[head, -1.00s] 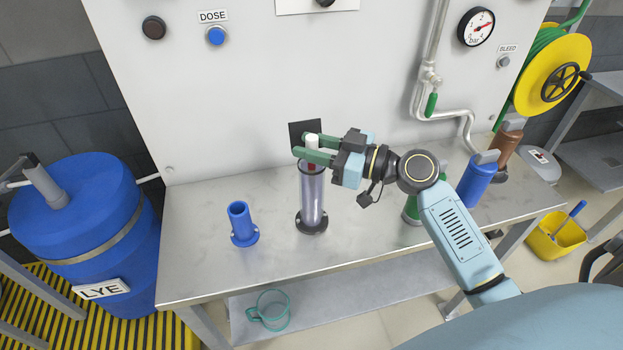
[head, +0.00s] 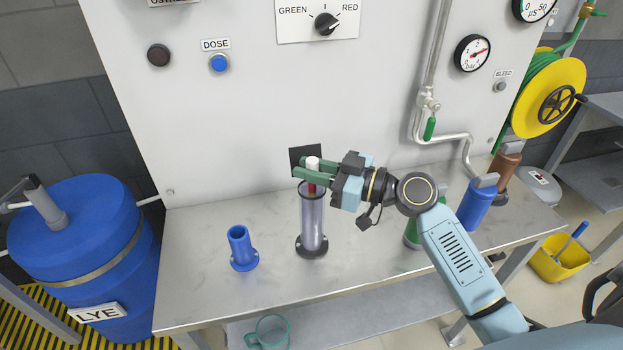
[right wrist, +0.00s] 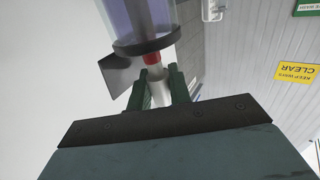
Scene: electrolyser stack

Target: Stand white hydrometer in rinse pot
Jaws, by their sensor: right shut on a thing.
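The white hydrometer (head: 313,162), with a red part below its white top, stands upright at the mouth of a clear cylinder (head: 312,222) on a dark base. My right gripper (head: 312,173) reaches in from the right and is shut on the white top, just above the cylinder's rim. In the right wrist view the white stem (right wrist: 159,92) is between the fingers, and the red part runs into the cylinder (right wrist: 140,20). The hydrometer's lower end is hard to make out. A blue flanged pot (head: 240,248), perhaps the rinse pot, stands left of the cylinder. My left gripper is out of view.
The steel bench (head: 195,285) is clear around the blue pot. A green container (head: 411,235), a blue bottle (head: 477,207) and a brown bottle (head: 506,165) stand to the right. A panel wall rises behind; a black plate (head: 300,156) is behind the gripper.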

